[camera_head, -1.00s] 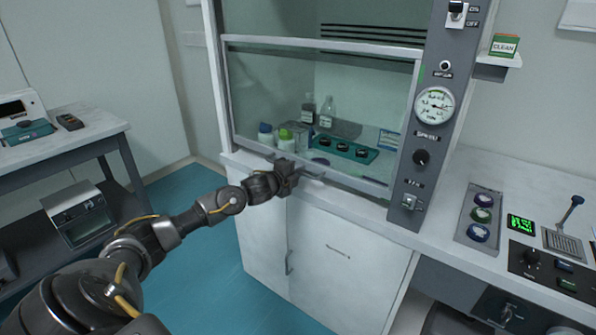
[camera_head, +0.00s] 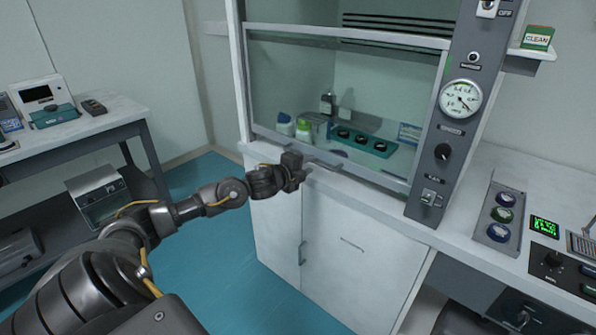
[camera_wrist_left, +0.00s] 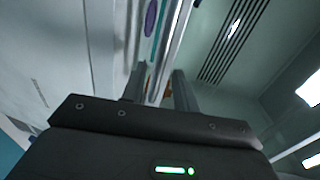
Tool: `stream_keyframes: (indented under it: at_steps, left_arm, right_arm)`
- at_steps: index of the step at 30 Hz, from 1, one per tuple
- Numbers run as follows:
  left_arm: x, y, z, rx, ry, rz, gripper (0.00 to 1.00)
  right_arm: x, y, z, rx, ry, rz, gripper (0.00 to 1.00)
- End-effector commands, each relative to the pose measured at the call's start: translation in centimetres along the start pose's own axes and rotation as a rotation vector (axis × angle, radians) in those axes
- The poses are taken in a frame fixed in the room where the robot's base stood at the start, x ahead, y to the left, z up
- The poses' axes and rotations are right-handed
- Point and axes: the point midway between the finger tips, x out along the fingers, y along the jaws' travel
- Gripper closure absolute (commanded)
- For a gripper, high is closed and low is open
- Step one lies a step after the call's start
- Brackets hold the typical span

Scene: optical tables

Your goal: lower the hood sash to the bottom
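The hood sash is a framed glass pane (camera_head: 385,85) low in the fume hood. Its bottom rail (camera_head: 385,180) sits near the worktop edge. A grey bar handle (camera_head: 322,161) projects from that rail. My left gripper (camera_head: 297,168) is at the handle's left end, in front of the rail. In the left wrist view its two fingers (camera_wrist_left: 158,85) stand apart, with a pale rail strip running behind the gap. Contact with the handle cannot be made out. My right gripper is not in view.
Inside the hood are bottles (camera_head: 303,130) and a teal tray with black round items (camera_head: 362,142). A gauge panel (camera_head: 461,98) stands right of the sash. A counter with coloured knobs (camera_head: 500,214) is further right. A side table (camera_head: 75,137) is at left.

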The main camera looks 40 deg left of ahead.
Motion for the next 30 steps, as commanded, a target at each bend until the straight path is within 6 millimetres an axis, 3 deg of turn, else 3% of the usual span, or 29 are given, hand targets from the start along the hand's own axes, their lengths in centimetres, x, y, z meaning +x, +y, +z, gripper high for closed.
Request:
stream_keyframes:
  at_steps: [3,9,23,25,28,30]
  left_arm:
    - [-2.5,0.3,0.0,0.005,0.001,0.003,0.7]
    - [-5.2,0.2,0.0,0.003,0.001,0.003,0.7]
    - [-6.2,0.0,-0.1,-0.001,0.002,0.0,0.7]
    - [-6.2,0.3,0.0,-0.005,0.0,0.003,0.7]
    - [-5.4,2.6,1.0,-0.051,-0.025,0.03,0.7]
    - [-4.6,6.5,2.4,-0.128,-0.062,0.074,0.7]
  right_arm:
    - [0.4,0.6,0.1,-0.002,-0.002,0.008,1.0]
    - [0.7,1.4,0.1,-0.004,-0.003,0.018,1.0]
    - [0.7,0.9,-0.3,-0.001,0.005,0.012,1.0]
    - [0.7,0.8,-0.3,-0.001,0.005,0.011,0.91]
    - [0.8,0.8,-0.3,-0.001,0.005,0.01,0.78]
    - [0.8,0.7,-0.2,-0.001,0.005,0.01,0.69]
